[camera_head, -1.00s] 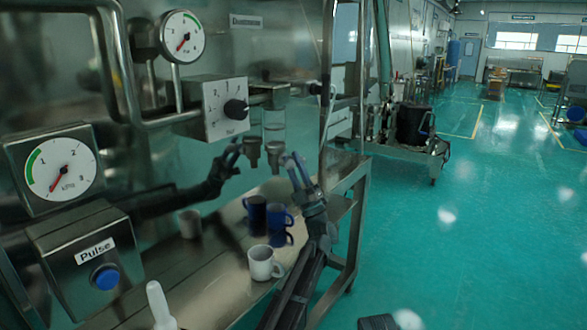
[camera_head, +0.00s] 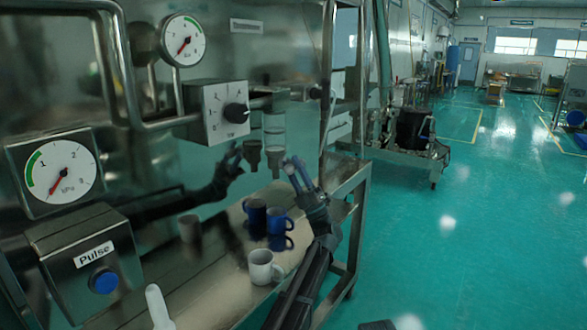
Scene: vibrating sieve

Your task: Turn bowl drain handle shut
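My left gripper (camera_head: 296,166) is in the middle of the camera_head view, above the steel table and in front of the machine's panel. Its two fingers point up and look slightly apart, with nothing seen between them. A white rounded handle-like part (camera_head: 158,308) stands at the bottom left, cut off by the frame edge; I cannot tell whether it is the bowl drain handle. The gripper is well to its right and farther back. No other part is clearly a drain handle. My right gripper is not in view.
A blue mug (camera_head: 279,221) and a white mug (camera_head: 262,267) stand on the steel table (camera_head: 222,300) near my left arm. The shiny panel mirrors the arm and mugs. A dial knob (camera_head: 236,113), pressure gauge (camera_head: 62,178) and blue Pulse button (camera_head: 104,282) are on the machine. Open floor lies right.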

